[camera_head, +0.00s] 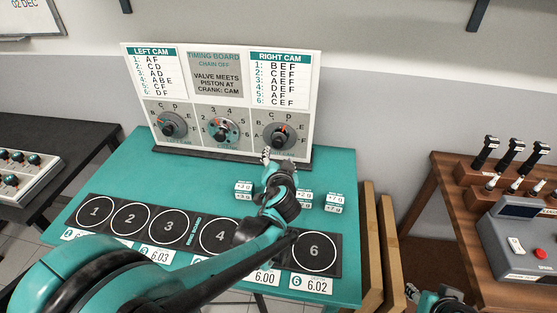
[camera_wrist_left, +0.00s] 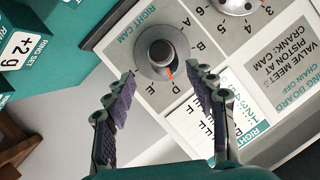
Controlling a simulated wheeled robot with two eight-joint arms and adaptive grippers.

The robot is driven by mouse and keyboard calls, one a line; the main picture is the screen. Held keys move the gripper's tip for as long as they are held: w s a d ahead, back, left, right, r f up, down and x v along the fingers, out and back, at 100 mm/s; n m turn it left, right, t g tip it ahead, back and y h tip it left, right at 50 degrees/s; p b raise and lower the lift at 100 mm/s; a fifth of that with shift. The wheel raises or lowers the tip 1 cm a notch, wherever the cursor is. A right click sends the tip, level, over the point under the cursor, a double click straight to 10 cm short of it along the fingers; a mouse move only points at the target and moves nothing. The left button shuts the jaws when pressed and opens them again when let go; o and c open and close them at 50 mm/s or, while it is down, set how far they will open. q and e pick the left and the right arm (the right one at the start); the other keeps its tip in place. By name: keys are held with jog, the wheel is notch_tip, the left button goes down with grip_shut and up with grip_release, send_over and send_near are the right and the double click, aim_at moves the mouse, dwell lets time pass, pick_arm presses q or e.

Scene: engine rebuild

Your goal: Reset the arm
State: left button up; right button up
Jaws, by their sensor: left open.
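My left arm reaches in from the lower left across the teal table (camera_head: 130,185). My left gripper (camera_head: 267,155) is in front of the timing board (camera_head: 217,62), just below the right cam dial (camera_head: 279,136). In the left wrist view the gripper (camera_wrist_left: 162,72) is open, with nothing between its two fingers. The right cam dial (camera_wrist_left: 158,52) shows just past the fingertips, its orange mark near the letter D. I cannot tell whether the fingers touch the board. Part of my right gripper (camera_head: 432,300) shows at the bottom edge, mostly cut off.
The left cam dial (camera_head: 171,126) and the crank dial (camera_head: 223,131) are on the same board. Several small weight boxes (camera_head: 306,196) stand beside my left wrist. Numbered pads (camera_head: 94,212) line the table's front. A brown bench (camera_head: 465,210) with a grey device (camera_head: 525,240) stands at right.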

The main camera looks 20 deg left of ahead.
pick_arm(q)
jog(key=shift+s+d+r, duration=0.2)
jog(key=shift+s+d, duration=0.05)
jog(key=shift+s, duration=0.2)
jog(key=s+d+f+g+h, duration=0.2)
jog(key=s+d, duration=0.1)
jog(key=s, duration=0.4)
jog(key=s+d+f+g+h, duration=0.2)
jog(key=s+d, duration=0.1)
jog(key=s, duration=0.3)
jog(key=s+d+f+n+g+h, duration=0.1)
jog(key=s+d+h, duration=0.1)
jog(key=s, duration=0.5)
jog(key=shift+s+d+f+g, duration=0.3)
jog(key=shift+d+f+g, duration=0.1)
jog(key=shift+d, duration=0.05)
